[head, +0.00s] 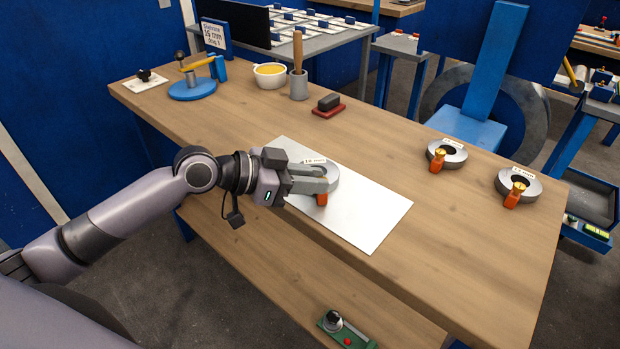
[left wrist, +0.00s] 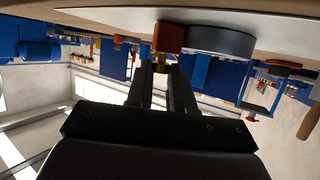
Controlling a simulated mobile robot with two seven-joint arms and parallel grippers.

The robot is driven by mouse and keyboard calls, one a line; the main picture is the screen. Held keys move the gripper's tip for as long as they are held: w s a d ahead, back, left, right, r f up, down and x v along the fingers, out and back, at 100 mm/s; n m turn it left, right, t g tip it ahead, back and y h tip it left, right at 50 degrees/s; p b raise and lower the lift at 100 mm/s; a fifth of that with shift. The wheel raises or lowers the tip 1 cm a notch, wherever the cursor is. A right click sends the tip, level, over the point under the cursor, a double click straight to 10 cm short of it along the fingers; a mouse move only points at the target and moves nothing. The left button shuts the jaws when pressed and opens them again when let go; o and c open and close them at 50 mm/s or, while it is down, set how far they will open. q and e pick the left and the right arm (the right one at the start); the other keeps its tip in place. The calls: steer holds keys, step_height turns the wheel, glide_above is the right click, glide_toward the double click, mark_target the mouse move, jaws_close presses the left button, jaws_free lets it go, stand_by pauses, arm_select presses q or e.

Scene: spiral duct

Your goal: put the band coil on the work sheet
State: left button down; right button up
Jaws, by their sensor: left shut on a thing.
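The white work sheet (head: 370,220) lies flat on the wooden bench. A grey band coil (head: 330,168), labelled with what reads as 16 mm, is over the sheet's far-left part, partly hidden by my left gripper (head: 322,182). Its orange clip (head: 321,199) shows below the fingers. In the left wrist view, the fingers (left wrist: 165,66) are shut on the brass knob of the orange clip (left wrist: 170,37), beside the dark coil (left wrist: 218,40). The coil looks flat and on or very close to the sheet; I cannot tell if it touches. My right gripper is out of view.
Two more coils with orange clips, one (head: 447,153) and another (head: 519,185), lie on the bench's right. A stamp on a red pad (head: 328,107), a grey holder (head: 299,85), a yellow-filled bowl (head: 270,76) and a blue fixture (head: 192,88) stand farther back.

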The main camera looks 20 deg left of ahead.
arm_select(q)
steer(key=c, duration=1)
jaws_free()
steer(key=b+v, duration=0.2)
steer(key=v, duration=0.9)
step_height(320, 180, down, 12)
steer(key=n+t+y, duration=0.2)
steer(key=n, duration=0.1)
steer(key=s+d+f+n+y, duration=0.2)
steer(key=s+f, duration=0.4)
steer(key=f, duration=0.3)
steer(key=s+d+f+n+y, duration=0.2)
steer(key=s+d+f+y, duration=0.1)
steer(key=s+f, duration=0.4)
step_height(320, 180, down, 3)
steer(key=shift+s+f+n+y, duration=0.15)
steer(key=shift+s+n+y, duration=0.15)
steer(key=shift+n+y, duration=0.1)
